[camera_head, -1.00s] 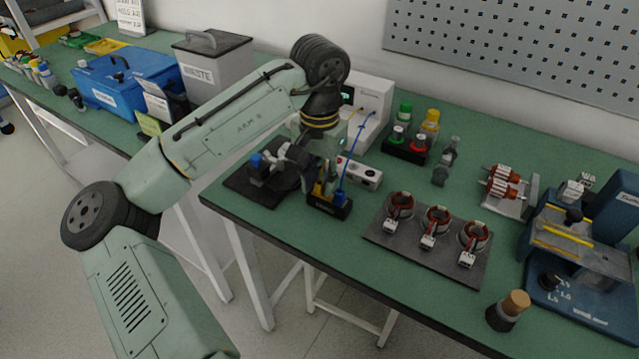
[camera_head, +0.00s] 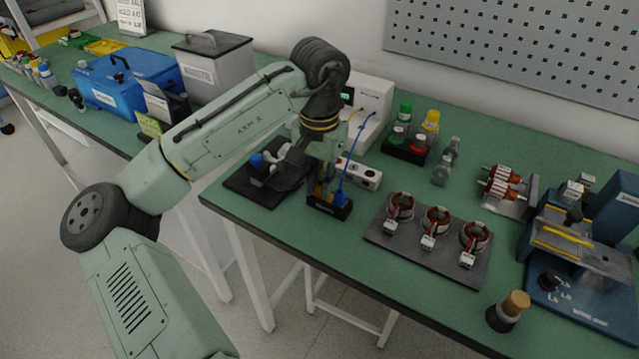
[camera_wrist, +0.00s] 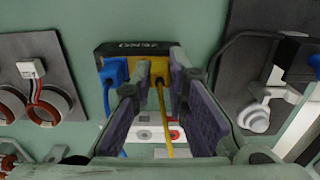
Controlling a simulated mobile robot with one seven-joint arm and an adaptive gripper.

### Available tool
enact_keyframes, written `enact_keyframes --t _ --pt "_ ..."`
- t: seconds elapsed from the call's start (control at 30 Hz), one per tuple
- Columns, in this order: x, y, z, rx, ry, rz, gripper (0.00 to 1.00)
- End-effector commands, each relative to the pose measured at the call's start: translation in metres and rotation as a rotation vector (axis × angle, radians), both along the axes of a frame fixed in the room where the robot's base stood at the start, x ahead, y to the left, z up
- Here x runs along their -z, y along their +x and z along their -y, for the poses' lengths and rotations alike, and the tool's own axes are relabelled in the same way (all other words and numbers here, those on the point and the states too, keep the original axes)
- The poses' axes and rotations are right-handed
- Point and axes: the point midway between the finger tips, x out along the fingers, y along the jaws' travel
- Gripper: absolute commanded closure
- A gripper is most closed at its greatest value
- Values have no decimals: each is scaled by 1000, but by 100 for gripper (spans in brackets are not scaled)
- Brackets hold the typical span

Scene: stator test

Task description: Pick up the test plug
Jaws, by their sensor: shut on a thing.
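A yellow test plug (camera_wrist: 158,70) with a yellow cable stands in a small black holder (camera_wrist: 134,48) in the wrist view. A blue plug (camera_wrist: 114,71) with a blue cable stands in the same holder, just left of my left finger. My gripper (camera_wrist: 164,80) is shut on the yellow plug, with a finger on each side of it. In the head view my gripper (camera_head: 326,168) is low over the holder (camera_head: 330,208), and the blue plug (camera_head: 340,197) shows beside it. The yellow plug is mostly hidden there by my fingers.
A white instrument (camera_head: 370,100) with the cables stands behind my gripper, and a small grey socket box (camera_head: 360,174) is close to its right. A dark fixture (camera_head: 262,185) is to the left. A mat (camera_head: 380,245) with three stators lies to the right.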

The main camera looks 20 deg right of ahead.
Motion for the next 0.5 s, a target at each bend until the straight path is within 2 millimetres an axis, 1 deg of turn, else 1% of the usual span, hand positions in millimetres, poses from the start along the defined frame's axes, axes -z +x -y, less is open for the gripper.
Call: enact_keyframes --t 0.17,0.33,0.5 --pt "-10 0 1 0 -1 1 100" --pt "-34 0 1 1 -2 3 100" --pt "-36 -36 -9 3 1 4 100"
